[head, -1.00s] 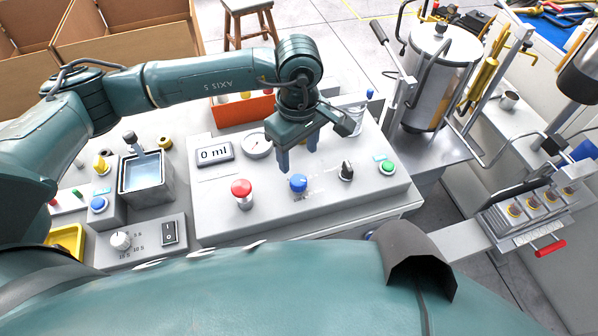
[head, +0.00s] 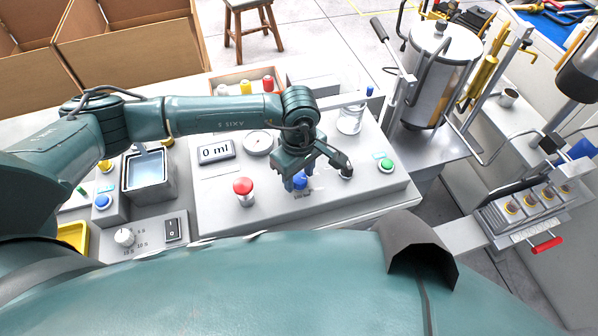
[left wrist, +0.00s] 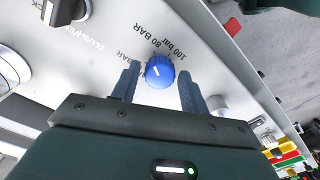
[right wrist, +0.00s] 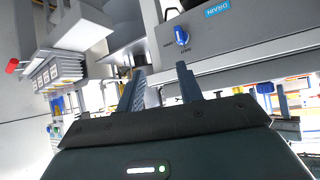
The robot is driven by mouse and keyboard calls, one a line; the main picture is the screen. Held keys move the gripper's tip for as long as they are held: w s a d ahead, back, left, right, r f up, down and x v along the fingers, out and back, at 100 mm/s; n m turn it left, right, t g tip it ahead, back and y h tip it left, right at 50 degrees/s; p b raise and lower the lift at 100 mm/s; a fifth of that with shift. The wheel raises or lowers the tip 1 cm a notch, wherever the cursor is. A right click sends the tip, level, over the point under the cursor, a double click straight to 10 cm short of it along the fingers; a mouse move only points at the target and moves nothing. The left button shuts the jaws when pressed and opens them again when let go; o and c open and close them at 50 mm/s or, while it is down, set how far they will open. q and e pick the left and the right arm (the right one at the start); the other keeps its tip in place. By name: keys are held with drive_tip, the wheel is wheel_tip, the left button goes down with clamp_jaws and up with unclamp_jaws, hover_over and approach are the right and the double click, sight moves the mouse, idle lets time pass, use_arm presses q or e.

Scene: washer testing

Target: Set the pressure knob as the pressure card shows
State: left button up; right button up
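The blue pressure knob (head: 300,181) is on the front of the light grey panel (head: 225,215), partly hidden by my left gripper (head: 300,186). In the left wrist view the knob (left wrist: 158,72) lies between the spread fingertips of my left gripper (left wrist: 160,88), with a gap on the right side. Its white mark shows, and labels "80 BAR" and "100 bar" are printed around it; another label is partly hidden. My right gripper (right wrist: 160,85) is open and empty, away from this panel. I cannot make out a pressure card in any view.
A red button (head: 243,187) stands left of the knob, and a black knob (head: 346,171) and green button (head: 386,165) stand right of it. A "0 ml" display (head: 216,151) and round gauge (head: 258,143) are behind. The right wrist view shows another blue knob (right wrist: 181,36) below a "DRAIN" label.

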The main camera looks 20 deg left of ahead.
use_arm(q)
drive_tip(key=c, duration=0.7)
use_arm(e)
drive_tip(key=shift+s, duration=0.1)
